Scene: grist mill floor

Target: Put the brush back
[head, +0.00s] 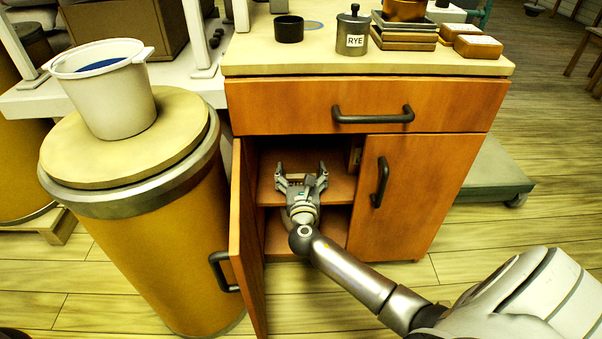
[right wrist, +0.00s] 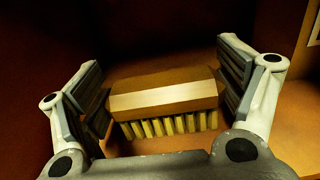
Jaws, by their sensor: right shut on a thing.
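The brush (right wrist: 165,98) has a brown wooden block with a pale band and a row of yellowish bristles pointing down in the right wrist view. My right gripper (head: 301,174) reaches through the open left side of the wooden cabinet (head: 285,105). Its fingers are shut on the brush's two ends. The gripper is at the height of the cabinet's inner shelf (head: 335,186); I cannot tell whether the brush touches the shelf. The left cabinet door (head: 248,240) stands open toward me. My left gripper is not in view.
The right door (head: 405,200) and the drawer (head: 300,108) are shut. On top stand a dark cup (head: 289,30), a RYE canister (head: 353,30) and stacked trays (head: 403,40). A yellow barrel (head: 140,240) bearing a white bucket (head: 115,100) stands close left of the open door.

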